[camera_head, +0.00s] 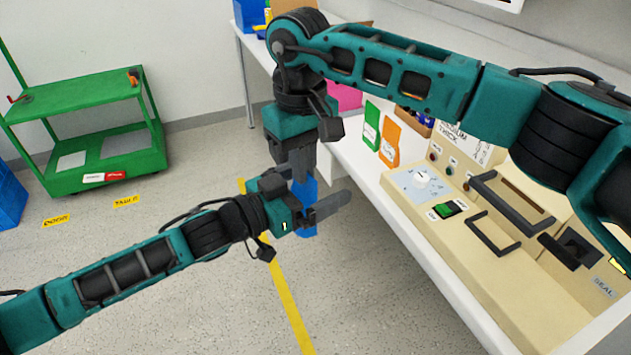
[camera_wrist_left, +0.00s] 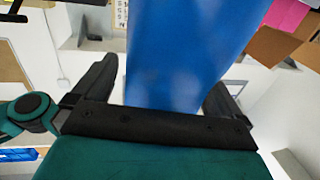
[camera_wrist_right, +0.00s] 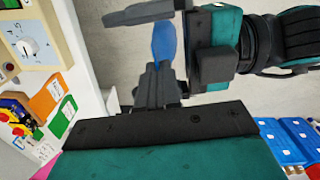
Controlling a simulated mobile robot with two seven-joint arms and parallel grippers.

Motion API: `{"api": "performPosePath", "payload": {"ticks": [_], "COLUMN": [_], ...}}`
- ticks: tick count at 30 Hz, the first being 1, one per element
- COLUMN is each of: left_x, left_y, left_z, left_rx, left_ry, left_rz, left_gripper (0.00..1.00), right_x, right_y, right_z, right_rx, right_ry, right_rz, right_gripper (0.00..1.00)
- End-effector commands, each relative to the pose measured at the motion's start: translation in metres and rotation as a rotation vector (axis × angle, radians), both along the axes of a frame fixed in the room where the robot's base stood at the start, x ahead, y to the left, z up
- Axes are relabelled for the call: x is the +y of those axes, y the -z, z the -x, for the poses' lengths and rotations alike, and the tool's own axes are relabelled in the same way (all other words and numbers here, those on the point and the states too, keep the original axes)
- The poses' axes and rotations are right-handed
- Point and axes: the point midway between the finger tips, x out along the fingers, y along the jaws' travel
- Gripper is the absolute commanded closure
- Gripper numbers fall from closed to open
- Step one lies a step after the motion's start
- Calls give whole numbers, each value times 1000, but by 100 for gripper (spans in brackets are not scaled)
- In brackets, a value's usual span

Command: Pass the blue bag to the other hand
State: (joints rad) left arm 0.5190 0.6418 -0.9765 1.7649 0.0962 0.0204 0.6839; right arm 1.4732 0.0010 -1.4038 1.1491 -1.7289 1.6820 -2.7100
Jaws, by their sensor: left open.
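The blue bag (camera_head: 307,193) hangs upright below my right gripper (camera_head: 299,168), which points down. In the right wrist view the right fingers are close together on the bag's top (camera_wrist_right: 164,42). My left gripper (camera_head: 316,196) comes in from the left at the bag's height, its jaws open around the bag. In the left wrist view the bag (camera_wrist_left: 180,55) fills the space between the two spread fingers, with a gap beside the right one. The left gripper hides part of the bag in the head view.
A white table (camera_head: 358,178) on the right carries a beige machine (camera_head: 470,262) with a dial and handles. A green cart (camera_head: 75,105) stands at the back left. The floor under the grippers is clear.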

Motion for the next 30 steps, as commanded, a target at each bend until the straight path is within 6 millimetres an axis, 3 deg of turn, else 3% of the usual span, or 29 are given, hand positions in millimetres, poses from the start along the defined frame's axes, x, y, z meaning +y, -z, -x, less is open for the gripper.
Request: {"api": "performPosePath", "payload": {"ticks": [2,17,18,26,30], "left_x": [0,-2,-2,-1,0], "left_y": [0,-1,-1,-1,-1], "left_z": [0,2,2,1,1], "left_rx": [0,-1,-1,0,-1], "left_ry": [0,7,7,3,1], "left_rz": [0,4,4,2,2], "left_gripper": [5,52,52,52,52], "right_x": [0,0,0,0,0], "right_y": [0,0,-1,0,0], "right_z": [0,-1,-1,-1,0], "right_rx": [0,-5,-5,-2,-1], "right_ry": [0,2,2,1,0], "right_rz": [0,-3,-3,-1,-1], "right_gripper": [100,100,93,68,67]}}
